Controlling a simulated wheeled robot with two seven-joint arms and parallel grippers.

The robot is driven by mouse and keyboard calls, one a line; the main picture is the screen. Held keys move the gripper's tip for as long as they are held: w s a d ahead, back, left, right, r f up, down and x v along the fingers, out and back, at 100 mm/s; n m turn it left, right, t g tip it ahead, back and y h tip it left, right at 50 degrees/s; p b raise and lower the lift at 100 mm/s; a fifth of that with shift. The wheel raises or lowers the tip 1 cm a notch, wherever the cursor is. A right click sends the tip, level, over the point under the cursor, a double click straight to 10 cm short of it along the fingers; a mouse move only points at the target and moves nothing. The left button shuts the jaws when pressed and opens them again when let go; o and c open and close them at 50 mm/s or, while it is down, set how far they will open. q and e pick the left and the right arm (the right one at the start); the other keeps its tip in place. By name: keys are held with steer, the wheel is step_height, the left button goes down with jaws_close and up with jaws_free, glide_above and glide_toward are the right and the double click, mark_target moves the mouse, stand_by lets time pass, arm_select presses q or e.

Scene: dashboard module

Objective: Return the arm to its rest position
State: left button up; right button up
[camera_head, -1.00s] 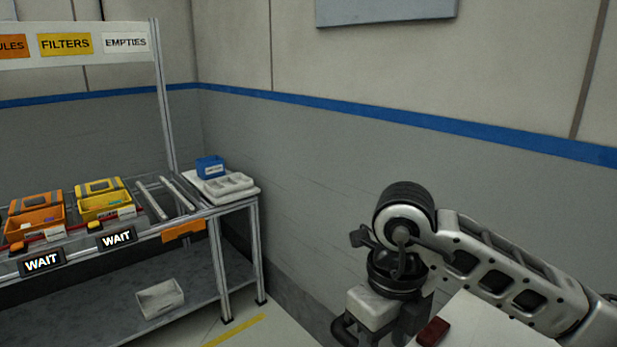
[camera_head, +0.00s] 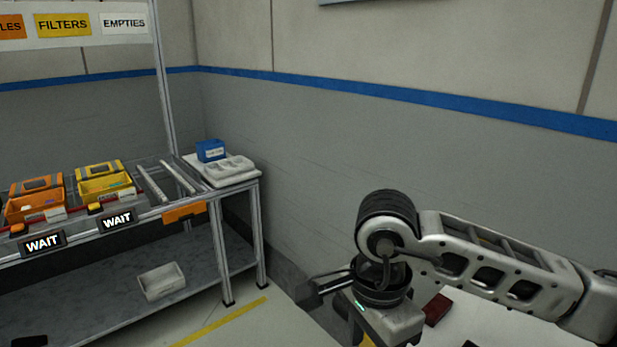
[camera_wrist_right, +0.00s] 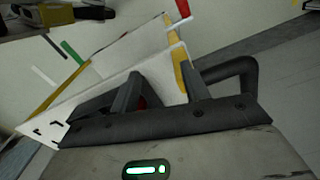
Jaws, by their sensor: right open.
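My right arm comes in from the right edge of the head view and bends down at a dark round joint; its wrist end is low in the picture. The fingers of my right gripper (camera_wrist_right: 155,75) show in the right wrist view, apart from each other, with nothing held between them. White panel-like surfaces with yellow edges lie beyond the fingers, and a bit of red shows near them. My left gripper is not in view.
A metal rack (camera_head: 214,250) at left carries an orange bin (camera_head: 35,205), a yellow bin (camera_head: 105,185), a blue box (camera_head: 210,151) and a white tray (camera_head: 232,168). A white bin (camera_head: 162,281) sits on its lower shelf. A dark red block (camera_head: 437,309) lies near my arm.

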steer(key=f+n, duration=0.1)
steer(key=n, duration=0.3)
steer(key=f+n+b, duration=0.1)
steer(key=f+n, duration=0.1)
steer(key=n, duration=0.1)
steer(key=f+n+b, duration=0.1)
steer(key=n, duration=0.3)
steer(key=shift+s+a+f+n, duration=0.2)
steer(key=shift+a+f+n, duration=0.1)
steer(key=shift+a+f, duration=0.1)
